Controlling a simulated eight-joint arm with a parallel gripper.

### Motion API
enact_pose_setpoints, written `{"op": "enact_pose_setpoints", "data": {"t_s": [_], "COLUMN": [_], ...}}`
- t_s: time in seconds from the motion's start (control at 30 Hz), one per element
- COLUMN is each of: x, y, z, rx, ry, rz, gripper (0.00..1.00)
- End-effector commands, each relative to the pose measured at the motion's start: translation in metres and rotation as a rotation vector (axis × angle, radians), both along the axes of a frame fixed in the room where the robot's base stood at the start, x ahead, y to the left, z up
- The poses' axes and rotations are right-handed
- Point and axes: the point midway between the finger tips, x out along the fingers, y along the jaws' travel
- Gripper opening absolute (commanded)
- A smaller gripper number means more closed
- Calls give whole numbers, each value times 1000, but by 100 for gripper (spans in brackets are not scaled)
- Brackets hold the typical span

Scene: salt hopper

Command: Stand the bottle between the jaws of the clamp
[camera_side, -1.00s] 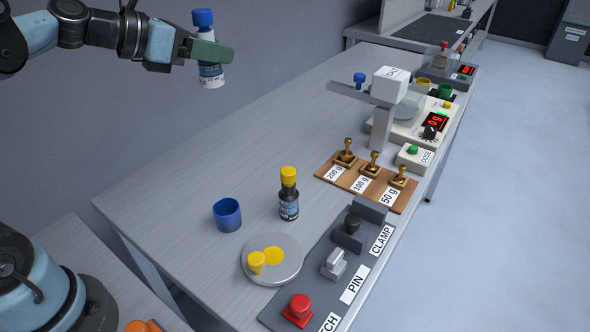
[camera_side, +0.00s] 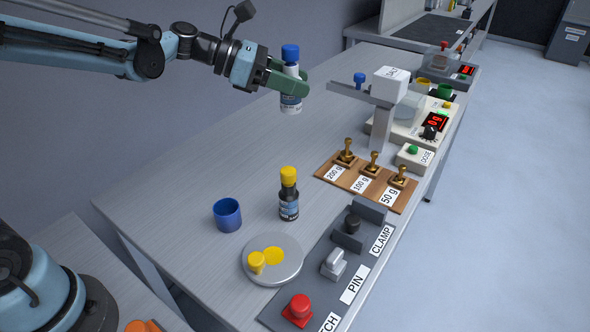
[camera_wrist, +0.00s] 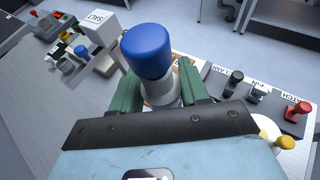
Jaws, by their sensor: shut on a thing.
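My gripper (camera_side: 287,88) is shut on a white bottle (camera_side: 291,108) with a blue cap and a dark label band. In the wrist view the blue cap (camera_wrist: 148,50) stands between the two green fingers (camera_wrist: 158,95). The clamp (camera_side: 358,230) is at the front right of the table, with two grey upright jaws and a dark knob between them. Its label reads CLAMP. The bottle is well apart from the clamp.
A dark bottle with a yellow cap (camera_side: 289,200), a blue cup (camera_side: 227,214) and a round grey plate (camera_side: 287,267) stand left of the clamp. The weight board (camera_side: 345,178) lies behind it; the hopper (camera_side: 391,85) and scale stand further back. The PIN (camera_side: 334,264) and a red knob (camera_side: 299,308) are in front.

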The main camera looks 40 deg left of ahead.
Motion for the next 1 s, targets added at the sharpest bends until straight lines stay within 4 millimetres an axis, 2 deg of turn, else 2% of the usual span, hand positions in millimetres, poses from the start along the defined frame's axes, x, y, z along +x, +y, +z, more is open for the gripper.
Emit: {"op": "enact_pose_setpoints", "data": {"t_s": [0.2, 0.5, 0.7, 1.0], "x": [15, 19, 17, 17], "y": [-27, -55, -61, -61], "z": [-38, -85, -98, -98], "rx": [0, 0, 0, 0], "ry": [0, 1, 0, 0], "rz": [-181, -376, -424, -427], "gripper": [13, 13, 13, 13]}}
